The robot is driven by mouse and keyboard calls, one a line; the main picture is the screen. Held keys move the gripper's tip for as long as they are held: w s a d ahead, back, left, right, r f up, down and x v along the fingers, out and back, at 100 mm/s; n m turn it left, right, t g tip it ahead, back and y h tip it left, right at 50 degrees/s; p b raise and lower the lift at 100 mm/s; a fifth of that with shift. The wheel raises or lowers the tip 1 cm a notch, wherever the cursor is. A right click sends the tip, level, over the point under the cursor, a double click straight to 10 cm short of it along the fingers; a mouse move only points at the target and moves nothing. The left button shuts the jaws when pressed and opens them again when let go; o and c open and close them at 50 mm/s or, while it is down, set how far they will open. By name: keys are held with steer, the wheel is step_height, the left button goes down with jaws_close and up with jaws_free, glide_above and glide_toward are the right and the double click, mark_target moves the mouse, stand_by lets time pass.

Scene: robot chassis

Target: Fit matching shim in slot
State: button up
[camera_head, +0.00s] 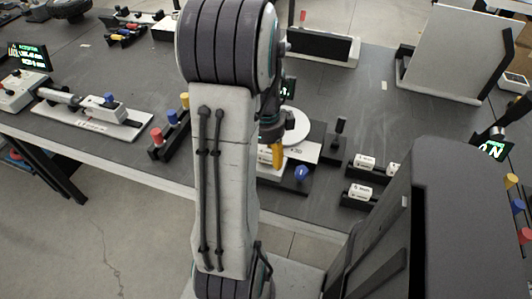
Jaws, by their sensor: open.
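My gripper (277,140) is mostly hidden behind my own arm link; only part of the wrist and a yellow piece at its lower end show. It hangs over a white fixture (303,152) on the workbench, with a round white disc (291,121) behind it and a blue knob (302,174) at its front. The slot is not visible from here. Small white labelled blocks, possibly the shims, sit in black holders to the right: one block (365,161) in the rear holder with another (393,169) beside it, and one (360,191) in the front holder. Their labels are too small to read.
A black upright post (339,134) stands right of the fixture. A rack with red and yellow knobs (157,137) and a white-based device (92,121) are to the left. A white panel (448,55) stands at the back right. Dark bench surface between them is clear.

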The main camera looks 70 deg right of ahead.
mark_target(267, 153)
step_height(267, 153, up, 12)
stand_by(0.8)
stand_by(0.6)
steer(key=w+a+f+n, duration=0.1)
steer(key=a+f+n, duration=0.35)
steer(key=n, duration=1.45)
steer(key=w+a+r+n+t+p, duration=0.1)
steer(key=w+a+r+n, duration=0.2)
steer(key=a, duration=0.6)
steer(key=w+a+r+n+t+p, duration=0.1)
steer(key=w+a+r+n+p, duration=0.1)
steer(key=w+a+n, duration=0.3)
steer(key=w+a+r+n+t+p, duration=0.1)
steer(key=w+a+r+n, duration=0.3)
steer(key=a+n, duration=0.5)
steer(key=a+p, duration=0.1)
steer(key=a, duration=0.3)
steer(key=shift+a, duration=0.2)
